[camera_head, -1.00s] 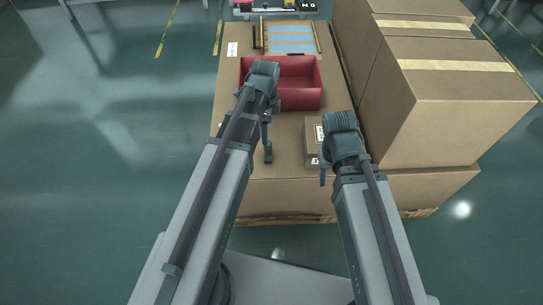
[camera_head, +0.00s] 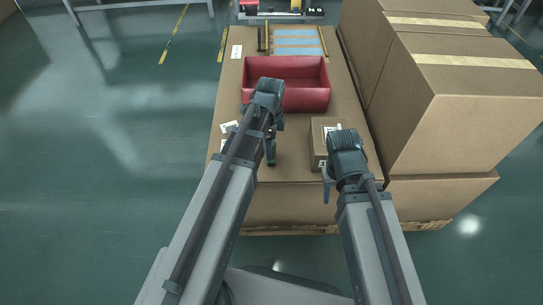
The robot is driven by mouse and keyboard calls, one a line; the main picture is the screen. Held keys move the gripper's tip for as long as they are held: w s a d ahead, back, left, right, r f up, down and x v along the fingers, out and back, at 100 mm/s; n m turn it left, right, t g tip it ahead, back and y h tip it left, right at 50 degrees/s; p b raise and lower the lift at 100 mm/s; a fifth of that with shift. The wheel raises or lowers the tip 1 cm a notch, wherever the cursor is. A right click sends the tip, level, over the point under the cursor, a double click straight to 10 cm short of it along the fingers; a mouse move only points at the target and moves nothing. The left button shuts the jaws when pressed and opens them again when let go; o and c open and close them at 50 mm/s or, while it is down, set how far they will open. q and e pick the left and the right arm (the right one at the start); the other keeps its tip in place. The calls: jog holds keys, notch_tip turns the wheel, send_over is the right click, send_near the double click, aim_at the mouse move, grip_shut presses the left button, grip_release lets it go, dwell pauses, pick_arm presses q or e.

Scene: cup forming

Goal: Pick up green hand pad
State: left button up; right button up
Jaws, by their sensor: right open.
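A small dark green piece (camera_head: 271,158), possibly the green hand pad, shows just below the end of my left arm, over the near part of the cardboard-topped stack. My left gripper (camera_head: 271,143) points down there, mostly hidden behind its own wrist; I cannot tell whether it touches or holds the piece. My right gripper (camera_head: 326,188) is open, pointing down at the stack's front edge, close to a small cardboard box and partly hidden by its wrist.
A red open bin (camera_head: 317,99) stands behind my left wrist. The small cardboard box (camera_head: 318,148) with white labels sits left of large stacked boxes (camera_head: 455,120). White labels (camera_head: 228,127) lie on the near left of the cardboard top (camera_head: 230,90). Open floor lies to the left.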

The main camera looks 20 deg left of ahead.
pick_arm(q)
jog(key=shift+w+f+b, duration=0.1)
jog(key=shift+f+b, duration=2.55)
jog(key=shift+r, duration=0.1)
jog(key=c, duration=1.4)
jog(key=shift+o, duration=0.2)
jog(key=shift+r, duration=0.1)
